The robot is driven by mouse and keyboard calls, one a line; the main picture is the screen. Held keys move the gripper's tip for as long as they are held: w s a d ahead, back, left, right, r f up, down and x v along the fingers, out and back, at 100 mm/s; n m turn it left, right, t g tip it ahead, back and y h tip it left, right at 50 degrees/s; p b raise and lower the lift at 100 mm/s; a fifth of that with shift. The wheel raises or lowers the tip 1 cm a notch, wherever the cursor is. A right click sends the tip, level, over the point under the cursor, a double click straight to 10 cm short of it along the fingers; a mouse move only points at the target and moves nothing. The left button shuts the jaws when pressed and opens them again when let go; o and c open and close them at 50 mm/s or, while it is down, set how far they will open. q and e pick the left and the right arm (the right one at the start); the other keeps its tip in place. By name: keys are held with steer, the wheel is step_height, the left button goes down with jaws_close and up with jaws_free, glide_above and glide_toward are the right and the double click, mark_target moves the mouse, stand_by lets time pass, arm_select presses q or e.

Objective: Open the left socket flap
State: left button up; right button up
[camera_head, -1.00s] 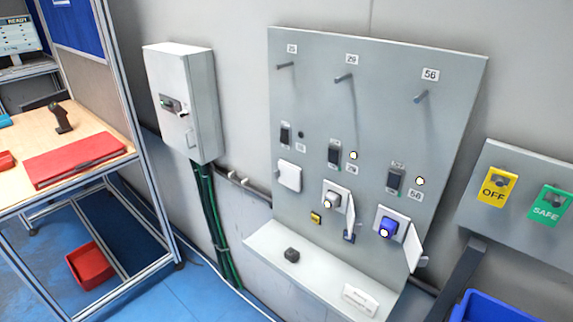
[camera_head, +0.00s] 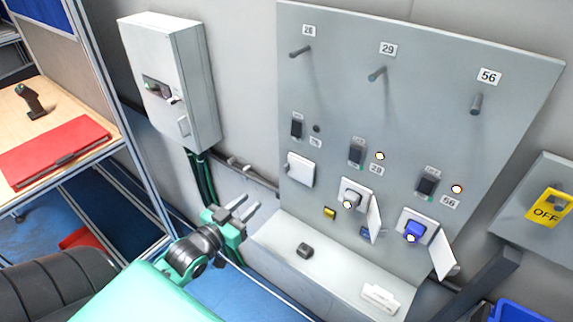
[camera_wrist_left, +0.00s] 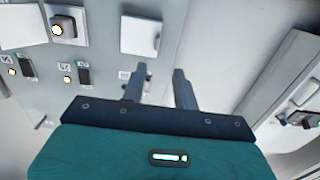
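The left socket flap (camera_head: 300,170) is a white square cover, shut flat on the grey panel (camera_head: 345,100). It also shows in the left wrist view (camera_wrist_left: 141,36), just beyond my fingertips. My left gripper (camera_head: 246,207) is left of and below the flap, apart from it. Its two fingers stand apart with nothing between them, as the left wrist view (camera_wrist_left: 160,84) also shows. The middle socket (camera_head: 352,196) and the right socket (camera_head: 413,230), with a blue insert, have their flaps swung open to the right. My right gripper is not in view.
A grey ledge (camera_head: 335,270) below the panel carries a small black block (camera_head: 304,250) and a white label block (camera_head: 380,297). A grey wall box (camera_head: 170,85) hangs left of the panel, with green cables below. Pegs stick out from the panel's upper part.

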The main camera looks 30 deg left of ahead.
arm_select(q)
steer(key=p, duration=0.5)
glide_toward(298, 173)
steer(key=w+a, duration=0.3)
steer(key=w, duration=0.3)
steer(key=shift+w+d+r, duration=0.1)
steer(key=shift+w+r, duration=0.2)
steer(key=shift+r, duration=0.1)
jaws_close()
